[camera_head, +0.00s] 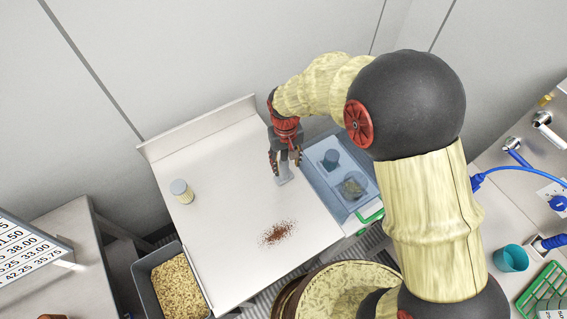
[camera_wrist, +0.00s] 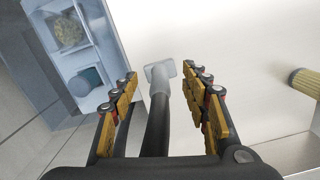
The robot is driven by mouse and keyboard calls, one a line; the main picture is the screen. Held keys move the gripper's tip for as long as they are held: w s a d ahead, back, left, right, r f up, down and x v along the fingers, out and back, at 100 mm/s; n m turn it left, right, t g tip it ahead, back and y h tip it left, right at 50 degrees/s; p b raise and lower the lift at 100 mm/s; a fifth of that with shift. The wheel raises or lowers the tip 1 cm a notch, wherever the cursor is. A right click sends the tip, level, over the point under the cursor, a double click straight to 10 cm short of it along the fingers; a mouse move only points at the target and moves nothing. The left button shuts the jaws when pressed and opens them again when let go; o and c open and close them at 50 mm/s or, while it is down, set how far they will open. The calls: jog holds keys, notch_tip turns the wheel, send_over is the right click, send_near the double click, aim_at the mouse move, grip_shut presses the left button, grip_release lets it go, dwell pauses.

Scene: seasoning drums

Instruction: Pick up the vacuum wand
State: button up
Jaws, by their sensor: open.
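The vacuum wand shows in the wrist view as a dark tube with a pale grey flat nozzle (camera_wrist: 160,76). It runs between the two fingers of my gripper (camera_wrist: 160,90), which are open on either side of it; the left finger is close to the tube. In the head view, my gripper (camera_head: 285,162) points down at the right part of the steel table (camera_head: 215,165), beside the blue tray. The grey nozzle (camera_head: 285,180) shows just below the fingers; most of the wand is hidden by my gripper there.
A blue tray (camera_head: 318,158) with two small containers stands right of my gripper. Brown powder (camera_head: 278,233) lies on the table, and a capped jar (camera_head: 181,192) stands at its left. A grey bin (camera_head: 146,268) of pellets is lower left. The table's middle is clear.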

aim_at(282, 157)
jog(key=shift+w+a+f, duration=0.1)
jog(key=shift+w+a, duration=0.25)
jog(key=shift+w, duration=0.2)
jog(key=shift+w+a+f, duration=0.1)
jog(key=shift+w+a, duration=0.2)
jog(key=shift+w, duration=0.25)
jog(key=shift+w+a+f, duration=0.1)
jog(key=shift+w+f, duration=0.15)
jog(key=shift+w, duration=0.05)
jog(key=shift+w+f+t, duration=0.15)
jog(key=shift+f+t, duration=0.15)
jog(key=shift+d+f, duration=0.2)
jog(key=shift+f, duration=3.3)
jog(key=shift+c, duration=0.3)
jog(key=c, duration=1.1)
jog(key=shift+r, duration=0.1)
grip_shut()
